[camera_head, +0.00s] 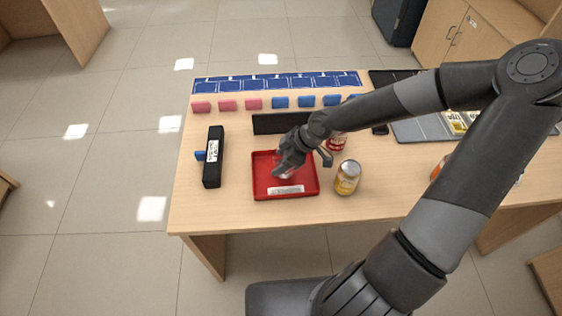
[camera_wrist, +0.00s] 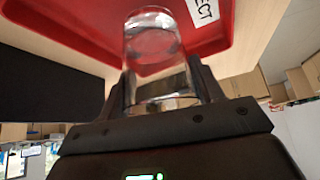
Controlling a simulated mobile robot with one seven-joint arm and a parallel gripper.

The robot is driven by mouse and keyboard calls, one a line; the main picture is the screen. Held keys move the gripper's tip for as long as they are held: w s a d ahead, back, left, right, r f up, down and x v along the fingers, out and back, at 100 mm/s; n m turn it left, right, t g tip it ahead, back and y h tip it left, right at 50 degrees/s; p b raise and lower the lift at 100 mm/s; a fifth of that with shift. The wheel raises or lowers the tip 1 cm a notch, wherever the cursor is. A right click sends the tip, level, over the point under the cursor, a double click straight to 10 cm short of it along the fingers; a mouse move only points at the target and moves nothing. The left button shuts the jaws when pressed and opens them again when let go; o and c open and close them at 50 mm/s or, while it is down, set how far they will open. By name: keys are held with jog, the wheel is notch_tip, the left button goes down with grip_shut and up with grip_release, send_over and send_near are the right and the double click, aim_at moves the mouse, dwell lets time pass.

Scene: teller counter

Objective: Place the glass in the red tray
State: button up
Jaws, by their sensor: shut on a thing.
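The red tray (camera_head: 260,185) lies on the wooden counter, with a white label on its front part. It also fills the upper part of the wrist view (camera_wrist: 75,35). The clear glass (camera_wrist: 153,45) is between the fingers of my gripper (camera_wrist: 160,85), which is shut on it. In the head view my gripper (camera_head: 285,165) is over the tray, and the glass is mostly hidden by it. In the wrist view the glass's far end is in front of the tray floor; I cannot tell whether it touches.
A yellow can (camera_head: 347,178) stands just right of the tray, and a red can (camera_head: 337,142) stands behind it. A black box (camera_head: 213,157) is to the left. A dark bar (camera_head: 268,123) stands behind the tray. Pink and blue blocks (camera_head: 280,102) line the back.

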jog(key=shift+f, duration=0.75)
jog(key=shift+f, duration=0.1)
jog(key=o, duration=1.1)
